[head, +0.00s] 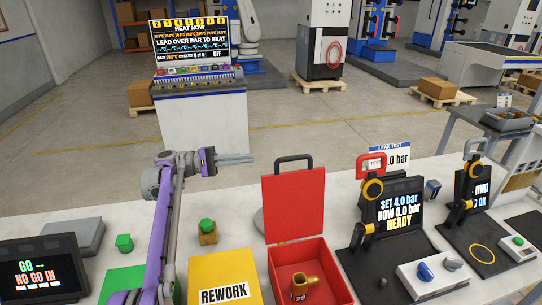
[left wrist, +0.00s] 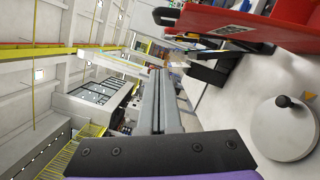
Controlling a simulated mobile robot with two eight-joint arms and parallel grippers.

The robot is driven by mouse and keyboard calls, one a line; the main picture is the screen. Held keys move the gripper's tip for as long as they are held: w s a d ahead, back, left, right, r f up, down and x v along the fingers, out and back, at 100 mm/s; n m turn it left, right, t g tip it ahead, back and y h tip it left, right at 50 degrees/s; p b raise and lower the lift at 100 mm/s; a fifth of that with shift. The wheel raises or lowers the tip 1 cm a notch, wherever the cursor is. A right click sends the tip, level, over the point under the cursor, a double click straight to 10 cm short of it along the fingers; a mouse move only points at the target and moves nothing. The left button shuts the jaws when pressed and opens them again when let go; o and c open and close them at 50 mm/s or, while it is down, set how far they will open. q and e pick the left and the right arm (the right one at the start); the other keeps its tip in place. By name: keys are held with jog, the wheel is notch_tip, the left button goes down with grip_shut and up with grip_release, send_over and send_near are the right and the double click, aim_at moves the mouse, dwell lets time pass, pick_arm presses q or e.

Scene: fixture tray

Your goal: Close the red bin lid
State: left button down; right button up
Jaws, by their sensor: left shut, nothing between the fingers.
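The red bin (head: 330,278) stands on the table at the front centre with a brass fitting (head: 303,284) inside. Its red lid (head: 293,204) stands open, upright at the back edge, with a dark handle (head: 294,160) on top. My left gripper (head: 250,158) is shut and empty, pointing right, to the left of the lid's handle and apart from it. In the left wrist view the shut fingers (left wrist: 155,75) run up the middle, and the lid (left wrist: 225,22) with its dark handle (left wrist: 166,17) shows at the upper right. My right gripper is not in view.
A yellow REWORK box (head: 222,272) stands left of the bin. A leak test station (head: 400,215) stands to the right. A pale round disc with a dark knob (left wrist: 290,125) lies near the lid.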

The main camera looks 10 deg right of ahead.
aim_at(283, 158)
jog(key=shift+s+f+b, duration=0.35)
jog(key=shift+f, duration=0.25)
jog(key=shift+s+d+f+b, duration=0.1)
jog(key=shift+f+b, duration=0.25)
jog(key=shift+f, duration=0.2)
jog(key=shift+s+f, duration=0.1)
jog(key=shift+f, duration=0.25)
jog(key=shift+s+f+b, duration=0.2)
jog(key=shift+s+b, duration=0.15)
jog(key=shift+b, duration=0.1)
pick_arm(q)
jog(key=s+d+r, duration=0.2)
jog(key=s+d, duration=0.3)
jog(key=d, duration=0.4)
jog(key=shift+s+d+r, duration=0.3)
jog(key=shift+d, duration=0.05)
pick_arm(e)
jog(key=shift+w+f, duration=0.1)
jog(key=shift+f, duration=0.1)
pick_arm(q)
jog(key=shift+d, duration=0.1)
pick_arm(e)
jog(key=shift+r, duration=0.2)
